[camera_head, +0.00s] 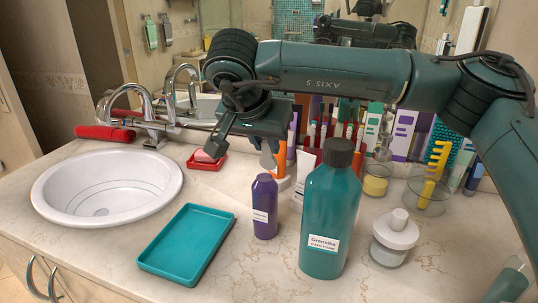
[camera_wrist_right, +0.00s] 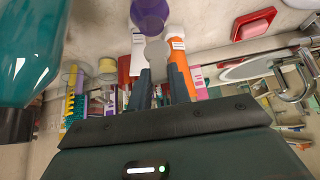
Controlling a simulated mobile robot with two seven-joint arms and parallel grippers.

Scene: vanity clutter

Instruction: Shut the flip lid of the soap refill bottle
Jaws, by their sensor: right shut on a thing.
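My right gripper (camera_head: 268,158) reaches down behind the purple bottle (camera_head: 265,208). In the right wrist view its fingers (camera_wrist_right: 160,72) are close together on a pale grey round piece (camera_wrist_right: 155,50). An orange bottle (camera_head: 282,160) with a white label stands right beside the fingers; it also shows in the wrist view (camera_wrist_right: 177,46). I cannot tell whether the grey piece is its lid. The purple bottle (camera_wrist_right: 150,10) is upright beyond the fingertips. No bottle in view is clearly marked as soap refill. My left gripper is not in view.
A tall teal bath foam bottle (camera_head: 331,215) with a dark cap stands to the right. An empty teal tray (camera_head: 186,245) lies front left. A basin (camera_head: 107,185), a red soap dish (camera_head: 207,162), a white-topped jar (camera_head: 394,238) and crowded cosmetics surround the gripper.

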